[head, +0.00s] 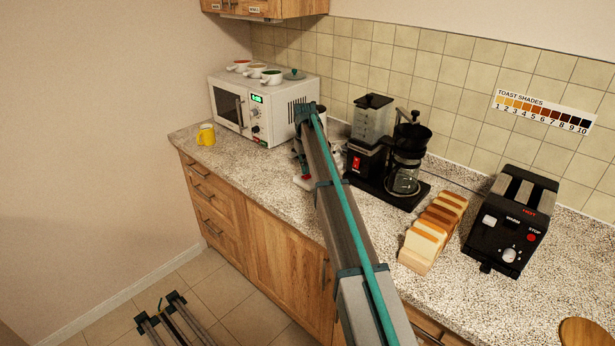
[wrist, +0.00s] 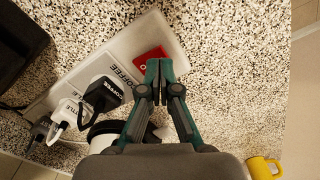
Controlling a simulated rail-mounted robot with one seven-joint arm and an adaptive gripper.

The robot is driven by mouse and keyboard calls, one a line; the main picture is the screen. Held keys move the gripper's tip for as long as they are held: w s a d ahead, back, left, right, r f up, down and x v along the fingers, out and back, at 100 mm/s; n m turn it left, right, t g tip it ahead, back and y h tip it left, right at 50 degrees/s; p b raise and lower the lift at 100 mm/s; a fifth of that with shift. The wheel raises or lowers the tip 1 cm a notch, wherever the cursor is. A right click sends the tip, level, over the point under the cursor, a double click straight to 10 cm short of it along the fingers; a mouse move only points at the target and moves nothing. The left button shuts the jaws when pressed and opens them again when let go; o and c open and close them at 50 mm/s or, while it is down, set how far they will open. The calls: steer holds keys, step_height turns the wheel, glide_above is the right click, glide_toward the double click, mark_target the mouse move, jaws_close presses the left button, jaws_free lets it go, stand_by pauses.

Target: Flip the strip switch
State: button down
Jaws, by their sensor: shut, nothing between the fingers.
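A white power strip (wrist: 118,48) lies on the speckled counter in the wrist view. Its red rocker switch (wrist: 150,58) is near the end of the strip, beside a COFFEE label. A black plug marked COFFEE (wrist: 103,94) and a white plug (wrist: 66,112) sit in its sockets. My gripper (wrist: 158,72) is shut and empty, with its fingertips at the red switch's edge and partly covering it. I cannot tell whether they touch it. In the head view my arm hides most of the strip.
A microwave (head: 262,107) with cups on top stands left of my arm, and a coffee maker (head: 388,160) close on the right. A toast rack (head: 433,232) and a toaster (head: 510,220) are farther right. A yellow mug (head: 206,135) stands at the counter's left end.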

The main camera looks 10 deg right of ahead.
mark_target(305, 177)
steer(key=shift+f, duration=1.05)
stand_by(0.5)
steer(key=shift+r, duration=0.1)
steer(key=shift+r+p, duration=1.3)
steer(key=shift+r, duration=2.1)
